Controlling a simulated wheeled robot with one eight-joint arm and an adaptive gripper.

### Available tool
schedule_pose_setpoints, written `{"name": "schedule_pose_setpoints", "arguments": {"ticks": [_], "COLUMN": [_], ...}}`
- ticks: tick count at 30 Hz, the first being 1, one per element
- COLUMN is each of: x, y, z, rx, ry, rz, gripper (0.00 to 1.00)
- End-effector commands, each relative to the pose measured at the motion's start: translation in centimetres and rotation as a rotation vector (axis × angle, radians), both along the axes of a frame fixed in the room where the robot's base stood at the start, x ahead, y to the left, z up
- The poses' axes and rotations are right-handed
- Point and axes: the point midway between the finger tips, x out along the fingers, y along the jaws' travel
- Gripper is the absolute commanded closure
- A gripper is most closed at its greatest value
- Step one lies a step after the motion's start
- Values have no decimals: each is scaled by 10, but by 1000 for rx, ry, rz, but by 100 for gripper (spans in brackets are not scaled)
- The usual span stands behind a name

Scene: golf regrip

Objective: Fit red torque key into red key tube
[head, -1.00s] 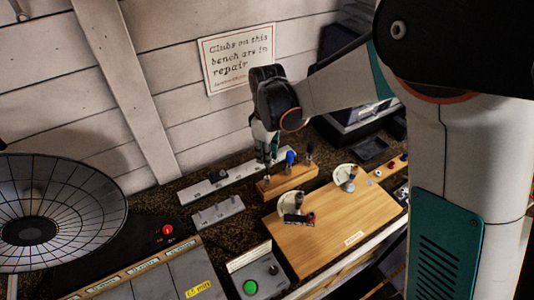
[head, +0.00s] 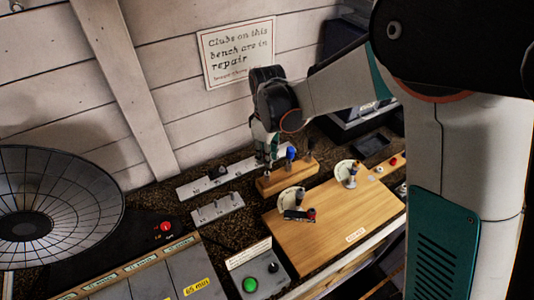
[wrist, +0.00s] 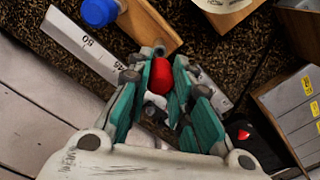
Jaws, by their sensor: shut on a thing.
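My gripper (wrist: 158,98) is shut on the red torque key; its red handle (wrist: 160,76) shows between the teal fingers in the wrist view. In the head view my gripper (head: 267,156) is over the left end of a wooden key block (head: 285,182). The block's end also shows beyond the fingertips in the wrist view (wrist: 158,28). I cannot tell whether the key's tip is in the block or above it. I cannot make out the red key tube for certain.
A blue-handled key (head: 291,153) stands upright in the block, close right of my gripper. A numbered metal rail (head: 200,188) lies behind left, a shorter one (head: 217,208) in front. A wooden board (head: 340,222) with clamps lies front right. The wall is close behind.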

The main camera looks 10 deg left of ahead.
Motion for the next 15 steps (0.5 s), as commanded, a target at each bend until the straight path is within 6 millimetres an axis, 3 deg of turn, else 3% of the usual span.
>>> {"name": "schedule_pose_setpoints", "arguments": {"ticks": [15], "x": [0], "y": [0], "z": [-13], "rx": [0], "ry": [0], "rz": [0], "gripper": [100]}}
